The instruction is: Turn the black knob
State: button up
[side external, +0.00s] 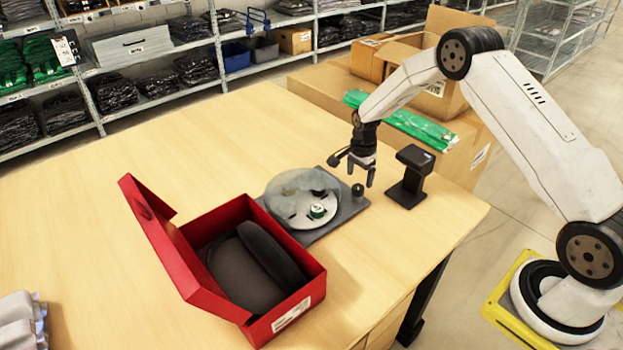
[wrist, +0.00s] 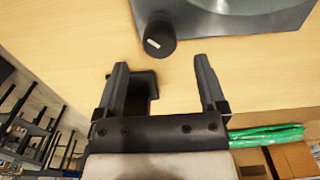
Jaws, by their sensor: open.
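The black knob (side external: 358,190) stands at the right corner of a flat grey device (side external: 345,209) that carries a round disc. In the wrist view the knob (wrist: 158,38) is a short dark cylinder with a white mark on its top, beside the device's grey plate (wrist: 245,18). My gripper (side external: 353,172) is open and points down near the knob, above the table. In the wrist view my gripper (wrist: 162,72) has its two fingers spread with nothing between them; the knob lies just beyond the fingertips, nearer the left finger. The knob is not touched.
A black stand (side external: 410,178) is close on the right; part of a dark object (wrist: 146,88) shows behind the left finger. An open red box (side external: 228,216) with dark contents sits left of the device. Cardboard boxes (side external: 350,78) and green bags (side external: 405,120) are behind.

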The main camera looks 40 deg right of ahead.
aim_at(358, 188)
jog(key=shift+r, duration=1.8)
jog(key=shift+r, duration=0.1)
jog(key=shift+s+a+r, duration=0.15)
jog(key=shift+a, duration=0.05)
jog(key=s+a+r+n+t, duration=0.1)
jog(key=s+a+r+n, duration=0.7)
jog(key=n, duration=0.1)
jog(key=s+a+r+n, duration=0.2)
jog(key=s+n, duration=0.2)
jog(key=s, duration=0.3)
jog(key=s+a+r+n+t, duration=0.1)
jog(key=s+a+n, duration=0.2)
jog(key=s+n, duration=0.2)
jog(key=s, duration=0.3)
jog(key=shift+r+t, duration=0.3)
jog(key=shift+r, duration=0.05)
